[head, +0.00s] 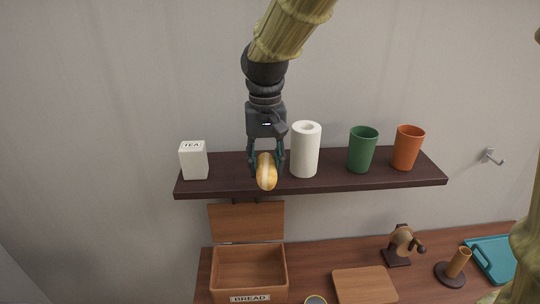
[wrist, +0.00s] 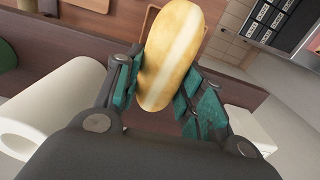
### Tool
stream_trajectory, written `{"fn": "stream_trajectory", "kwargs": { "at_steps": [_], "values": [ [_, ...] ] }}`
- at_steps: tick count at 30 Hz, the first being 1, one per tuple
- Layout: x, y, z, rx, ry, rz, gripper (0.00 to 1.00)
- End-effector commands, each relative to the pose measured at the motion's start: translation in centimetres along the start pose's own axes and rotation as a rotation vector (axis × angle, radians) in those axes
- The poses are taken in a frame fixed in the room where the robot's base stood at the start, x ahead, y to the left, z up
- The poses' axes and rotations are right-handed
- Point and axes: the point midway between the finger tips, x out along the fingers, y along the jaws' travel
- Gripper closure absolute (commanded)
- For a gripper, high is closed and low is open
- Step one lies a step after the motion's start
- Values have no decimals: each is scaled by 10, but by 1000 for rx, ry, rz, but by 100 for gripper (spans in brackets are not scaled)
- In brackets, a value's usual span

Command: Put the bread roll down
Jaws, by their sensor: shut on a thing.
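The bread roll (head: 266,172) is golden with a pale stripe along it. My gripper (head: 266,160) is shut on the roll and points down at the dark wall shelf (head: 330,182), between the tea canister and the paper roll. The bread roll (wrist: 170,52) also shows in the wrist view, between the teal finger pads of my gripper (wrist: 160,95). The roll overlaps the shelf's front edge in the head view; I cannot tell whether it touches the shelf. Below stands a wooden box marked BREAD (head: 250,268), with its lid up and its inside looking empty.
On the shelf stand a white TEA canister (head: 194,161), a white paper roll (head: 305,150), a green cup (head: 362,150) and an orange cup (head: 407,148). The lower counter holds a wooden board (head: 364,285), a dark wooden device (head: 401,244) and a teal tray (head: 492,258).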

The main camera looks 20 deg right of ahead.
Motion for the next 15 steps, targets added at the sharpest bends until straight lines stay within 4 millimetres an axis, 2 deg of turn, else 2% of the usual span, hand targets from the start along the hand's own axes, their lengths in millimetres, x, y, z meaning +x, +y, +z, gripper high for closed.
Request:
{"fn": "stream_trajectory", "kwargs": {
  "at_steps": [15],
  "values": [
    [5, 14, -81, 1, -2, 0, 88]
  ]
}}
